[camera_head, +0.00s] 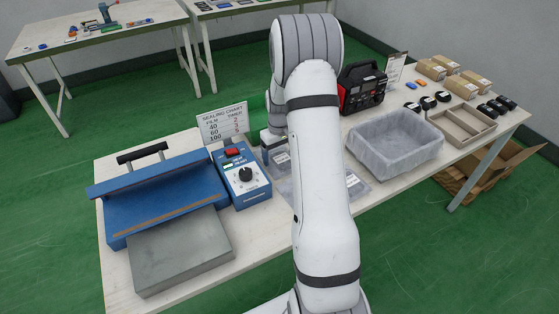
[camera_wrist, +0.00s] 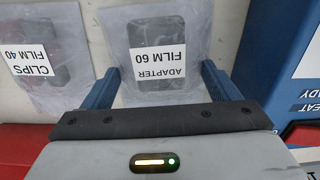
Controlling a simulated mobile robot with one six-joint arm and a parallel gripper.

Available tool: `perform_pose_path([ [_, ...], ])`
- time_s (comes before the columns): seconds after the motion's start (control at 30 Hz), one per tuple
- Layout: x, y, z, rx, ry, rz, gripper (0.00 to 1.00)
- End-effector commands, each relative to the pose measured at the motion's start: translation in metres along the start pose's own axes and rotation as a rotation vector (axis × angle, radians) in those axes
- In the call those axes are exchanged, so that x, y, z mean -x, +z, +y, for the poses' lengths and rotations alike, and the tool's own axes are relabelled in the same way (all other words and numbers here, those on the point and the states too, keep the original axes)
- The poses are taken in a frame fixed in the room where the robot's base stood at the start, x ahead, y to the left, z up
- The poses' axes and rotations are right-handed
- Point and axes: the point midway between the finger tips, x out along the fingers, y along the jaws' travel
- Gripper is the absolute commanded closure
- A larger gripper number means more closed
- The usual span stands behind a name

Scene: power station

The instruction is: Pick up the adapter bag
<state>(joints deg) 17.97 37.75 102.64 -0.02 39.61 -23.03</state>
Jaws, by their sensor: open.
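The adapter bag (camera_wrist: 158,78) is a clear pouch with a dark item inside. Its white label, reading ADAPTER FILM 60, is upside down in the wrist view. The bag lies flat on the table. My gripper (camera_wrist: 160,72) is open, with one blue finger on each side of the bag's lower part in that view. The fingers hold nothing, and their exact height above the bag cannot be told. In the head view, my arm hides much of the bag area and the fingertips.
A clips bag (camera_wrist: 40,62) lies close on the left in the wrist view. The blue sealer control box (camera_head: 243,178) stands on the other side. A sealing chart (camera_head: 223,122), a red-black power unit (camera_head: 363,90) and a lined grey bin (camera_head: 395,148) are nearby.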

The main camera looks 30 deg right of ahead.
Motion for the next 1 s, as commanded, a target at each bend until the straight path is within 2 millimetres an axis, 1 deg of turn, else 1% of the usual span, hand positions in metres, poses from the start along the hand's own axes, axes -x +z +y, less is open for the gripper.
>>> perform_pose_path([
  [0.17,0.0002,-0.0002,-0.0004,0.001,0.0,0.0,0.19],
  [0.77,0.0006,-0.0004,-0.0011,0.002,0.0,0.0,0.68],
  [1.0,0.0022,-0.0007,-0.0012,0.002,0.0,0.001,0.69],
])
